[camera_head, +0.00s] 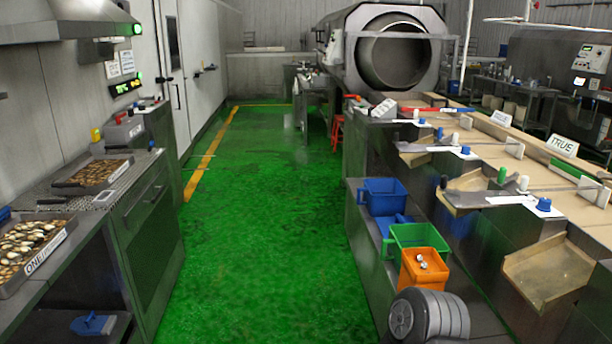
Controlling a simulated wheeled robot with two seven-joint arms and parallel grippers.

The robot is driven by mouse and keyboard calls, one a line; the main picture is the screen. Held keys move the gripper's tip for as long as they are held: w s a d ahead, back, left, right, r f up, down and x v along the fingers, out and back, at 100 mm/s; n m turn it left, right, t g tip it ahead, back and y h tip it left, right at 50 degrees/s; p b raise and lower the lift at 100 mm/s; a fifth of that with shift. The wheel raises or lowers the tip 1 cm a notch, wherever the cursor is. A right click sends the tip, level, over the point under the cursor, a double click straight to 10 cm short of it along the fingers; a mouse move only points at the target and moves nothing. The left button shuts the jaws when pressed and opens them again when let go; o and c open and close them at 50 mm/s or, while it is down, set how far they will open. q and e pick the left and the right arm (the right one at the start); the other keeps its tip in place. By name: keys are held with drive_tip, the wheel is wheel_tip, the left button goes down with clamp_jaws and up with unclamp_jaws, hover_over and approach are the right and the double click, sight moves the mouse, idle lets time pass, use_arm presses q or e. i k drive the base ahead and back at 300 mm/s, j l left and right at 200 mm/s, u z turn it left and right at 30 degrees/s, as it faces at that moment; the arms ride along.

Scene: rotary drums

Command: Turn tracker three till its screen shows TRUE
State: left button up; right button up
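No label reading three is legible, so I cannot tell which thing is tracker three. A white tilted sign or screen reading TRUE (563,146) stands on the tan belt at the right. Another white sign (502,118) stands farther back, its text too small to read. Along the near edge of the belts are white plates with small knobs, including a blue knob (544,205), a green knob (502,174) and a farther blue knob (465,150). Neither of my grippers shows in the head view.
Green floor (250,240) lies clear between the left counter and the right line. The left counter holds food trays, one labelled ONE (40,264). Blue (384,196), green (418,240) and orange (424,268) bins and grey wheels (428,316) line the right side. A large drum (396,54) stands behind.

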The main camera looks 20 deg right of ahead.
sight(544, 204)
drive_tip(key=i+z, duration=0.3)
drive_tip(key=z, duration=0.2)
drive_tip(key=i+z, duration=0.3)
drive_tip(key=z, duration=0.15)
drive_tip(key=i+j+z, duration=0.2)
drive_tip(key=z, duration=0.3)
drive_tip(key=i+j+z, duration=0.25)
drive_tip(key=z, duration=0.25)
drive_tip(key=i+j+z, duration=0.15)
drive_tip(key=j+z, duration=0.3)
drive_tip(key=i+j+z, duration=0.15)
drive_tip(key=j+z, duration=0.35)
drive_tip(key=i+j+z, duration=0.15)
drive_tip(key=j+z, duration=0.2)
drive_tip(key=z, duration=0.15)
drive_tip(key=j+z, duration=0.35)
drive_tip(key=z, duration=0.15)
drive_tip(key=j+z, duration=0.5)
